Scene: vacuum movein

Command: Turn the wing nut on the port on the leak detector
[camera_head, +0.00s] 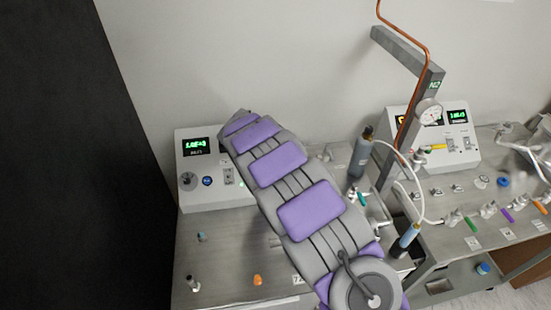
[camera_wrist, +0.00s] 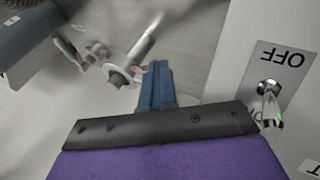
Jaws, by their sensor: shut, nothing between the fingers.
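My gripper (camera_wrist: 158,72) is shut and empty in the wrist view, its blue fingers pressed together beyond a black plate. A metal port with a clamp-like fitting (camera_wrist: 121,73) lies just left of the fingertips, apparently apart from them. I cannot clearly make out the wing nut there. In the head view, a white console with a green display (camera_head: 197,147), likely the leak detector, stands behind my purple and grey arm. My arm reaches over its right side and hides my gripper. A small metal fitting (camera_head: 330,152) shows just right of the arm.
A toggle switch (camera_wrist: 270,89) below an upside-down OFF label (camera_wrist: 282,60) is close to the right of the fingers. In the head view, a dark cylinder (camera_head: 361,155) stands right of the arm. A second console (camera_head: 457,133) and several coloured-handled valves are at the right.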

